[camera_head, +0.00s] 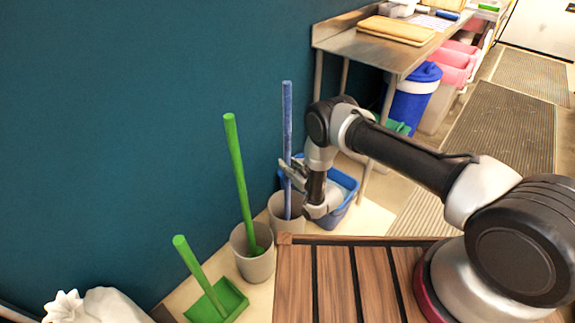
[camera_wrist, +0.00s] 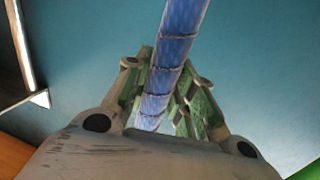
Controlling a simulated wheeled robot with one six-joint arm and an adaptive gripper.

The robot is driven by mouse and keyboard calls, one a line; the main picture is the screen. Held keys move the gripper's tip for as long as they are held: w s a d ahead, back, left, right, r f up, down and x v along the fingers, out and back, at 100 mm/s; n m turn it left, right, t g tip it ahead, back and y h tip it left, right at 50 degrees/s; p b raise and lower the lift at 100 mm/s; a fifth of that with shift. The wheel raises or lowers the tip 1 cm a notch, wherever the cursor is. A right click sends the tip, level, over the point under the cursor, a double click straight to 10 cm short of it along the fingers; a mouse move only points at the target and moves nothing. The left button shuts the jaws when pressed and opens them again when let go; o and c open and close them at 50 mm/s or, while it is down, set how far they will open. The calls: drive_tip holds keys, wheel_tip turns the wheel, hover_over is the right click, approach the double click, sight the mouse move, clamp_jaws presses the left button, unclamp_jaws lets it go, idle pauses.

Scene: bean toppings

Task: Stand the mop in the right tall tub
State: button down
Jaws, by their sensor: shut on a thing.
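The mop's blue handle (camera_head: 287,120) stands nearly upright beside the wall, its lower part inside the opening of the right tall tub (camera_head: 288,227). The mop's head is not visible. My gripper (camera_head: 290,174) is shut around the handle above the tub's rim. In the wrist view, the blue handle (camera_wrist: 171,62) passes between the green-padded fingers of my gripper (camera_wrist: 165,95). The left tall tub (camera_head: 254,268) is grey-beige and holds a green-handled tool (camera_head: 238,175).
A green dustpan (camera_head: 218,300) with a raised handle stands in front of the left tub. A blue bucket (camera_head: 346,195) is just right of the right tub. A wooden slatted surface (camera_head: 340,285) lies in front. A metal table (camera_head: 375,48) stands behind, near a blue bin (camera_head: 411,100).

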drive_tip(key=c, duration=1.2)
unclamp_jaws()
